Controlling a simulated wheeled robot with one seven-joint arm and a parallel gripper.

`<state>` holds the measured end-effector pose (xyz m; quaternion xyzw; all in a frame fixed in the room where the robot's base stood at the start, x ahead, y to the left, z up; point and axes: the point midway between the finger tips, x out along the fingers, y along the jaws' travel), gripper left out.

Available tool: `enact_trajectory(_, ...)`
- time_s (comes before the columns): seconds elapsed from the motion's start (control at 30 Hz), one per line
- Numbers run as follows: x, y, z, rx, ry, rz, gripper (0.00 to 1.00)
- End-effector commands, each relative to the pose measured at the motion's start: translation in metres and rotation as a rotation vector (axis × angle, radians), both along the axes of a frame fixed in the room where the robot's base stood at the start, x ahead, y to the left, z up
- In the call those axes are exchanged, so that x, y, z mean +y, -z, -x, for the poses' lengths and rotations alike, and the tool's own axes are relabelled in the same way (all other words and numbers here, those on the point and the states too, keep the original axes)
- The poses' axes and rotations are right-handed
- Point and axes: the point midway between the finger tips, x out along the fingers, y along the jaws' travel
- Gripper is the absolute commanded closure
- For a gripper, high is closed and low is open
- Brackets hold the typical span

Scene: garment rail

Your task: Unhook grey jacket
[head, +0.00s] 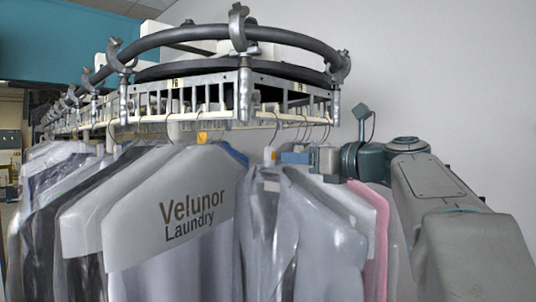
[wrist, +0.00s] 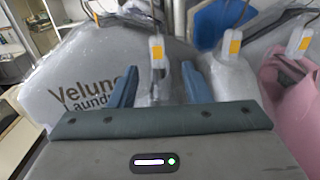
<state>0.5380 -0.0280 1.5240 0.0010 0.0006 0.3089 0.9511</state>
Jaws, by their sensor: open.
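The grey jacket (head: 300,235) hangs under clear plastic at the front of the rail in the head view, right of the white "Velunor Laundry" cover. My gripper (head: 291,157) is at its collar, just below the hanger hooks, with the arm reaching in from the right. In the wrist view my gripper (wrist: 158,67) is open, its two blue fingers on either side of a hanger neck with an orange tag (wrist: 157,49). Plastic-wrapped material shows between the fingers. I cannot tell whether either finger touches it. The hook's upper end on the rail is unclear.
The "Velunor Laundry" cover (head: 190,215) hangs close on the left. A pink garment (head: 377,235) hangs close on the right. The curved rail (head: 245,33) with its metal brackets is just above. Other hangers stand near the fingers; the wall side at far right is free of garments.

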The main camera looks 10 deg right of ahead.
Motion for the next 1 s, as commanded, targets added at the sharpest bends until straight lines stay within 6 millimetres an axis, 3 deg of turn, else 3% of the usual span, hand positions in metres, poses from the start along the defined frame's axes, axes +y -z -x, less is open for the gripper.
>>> enact_trajectory(0.7, 0.047, -0.003, -0.058, 0.0, -0.008, 0.0, 0.56)
enact_trajectory(1.0, 0.057, -0.001, -0.072, -0.001, -0.008, 0.001, 0.56)
